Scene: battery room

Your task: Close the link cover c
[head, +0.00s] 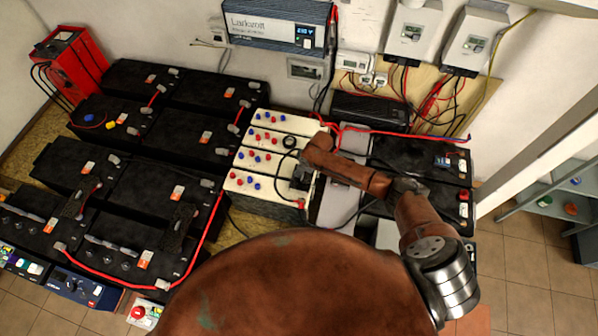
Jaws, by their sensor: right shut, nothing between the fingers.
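My right arm comes in from the lower right and bends back to the left. Its dark gripper (300,180) is small in view, shut and empty, over the right end of the cream cells (262,163). Dark narrow strips that look like link covers lie across the black batteries at the left, one farther left (75,202) and one nearer the middle (180,222). No lettering shows, so I cannot tell which is link cover c, or whether it is open. The gripper is well to the right of both strips. My left gripper is not in view.
Black batteries (150,195) fill the left, with a red cable (110,284) along their front. A red charger (70,57) stands at the back left. An inverter (276,22) and wired boxes hang on the wall.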

